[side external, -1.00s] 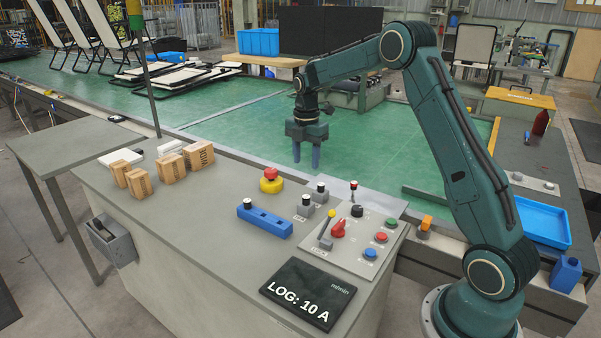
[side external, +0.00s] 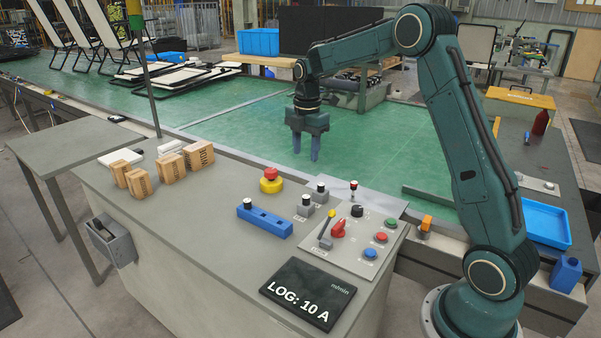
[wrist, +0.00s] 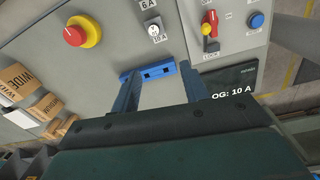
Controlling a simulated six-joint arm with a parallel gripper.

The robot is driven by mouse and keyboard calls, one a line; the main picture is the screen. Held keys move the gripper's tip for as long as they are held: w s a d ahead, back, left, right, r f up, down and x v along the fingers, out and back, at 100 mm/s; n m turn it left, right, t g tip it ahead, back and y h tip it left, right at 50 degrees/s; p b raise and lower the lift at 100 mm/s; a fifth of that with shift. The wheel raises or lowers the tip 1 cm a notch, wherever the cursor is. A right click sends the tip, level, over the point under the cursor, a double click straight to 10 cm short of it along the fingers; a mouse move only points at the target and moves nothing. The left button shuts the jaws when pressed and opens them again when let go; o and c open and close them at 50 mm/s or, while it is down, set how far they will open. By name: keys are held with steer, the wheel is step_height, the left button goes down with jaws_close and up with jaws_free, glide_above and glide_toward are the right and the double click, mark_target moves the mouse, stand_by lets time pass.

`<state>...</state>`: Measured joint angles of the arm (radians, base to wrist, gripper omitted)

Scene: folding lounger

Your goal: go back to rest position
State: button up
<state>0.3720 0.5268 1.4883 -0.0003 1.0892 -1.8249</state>
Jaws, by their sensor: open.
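My gripper (side external: 305,146) hangs from the teal arm with its blue fingers pointing down, above the green work surface (side external: 375,140) behind the grey control bench. The fingers are apart, with nothing between them. In the wrist view, my gripper (wrist: 160,88) shows its two fingers spread, and a blue block with dark sockets (wrist: 147,73) appears beyond the fingertips, on the bench. That blue block (side external: 265,222) also shows in the side view, well apart from my gripper, with a black-and-white knob at its left end.
A blue tray (side external: 545,224) lies at right. Folded loungers (side external: 175,78) lie at the back left.

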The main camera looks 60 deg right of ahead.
steer(key=s+a+r+m+t, duration=0.3)
steer(key=s+a+r+m, duration=0.5)
steer(key=s+a+r, duration=0.5)
steer(key=s+a+f+m, duration=0.1)
steer(key=s+a+m, duration=0.1)
steer(key=s, duration=0.3)
steer(key=s+a+f+m+t, duration=0.1)
steer(key=s+m, duration=0.2)
steer(key=s, duration=0.3)
steer(key=s+a+f+m+t, duration=0.1)
steer(key=s+a+f+m, duration=0.1)
steer(key=s, duration=0.4)
steer(key=shift+a+m, duration=0.3)
steer(key=shift+m, duration=0.5)
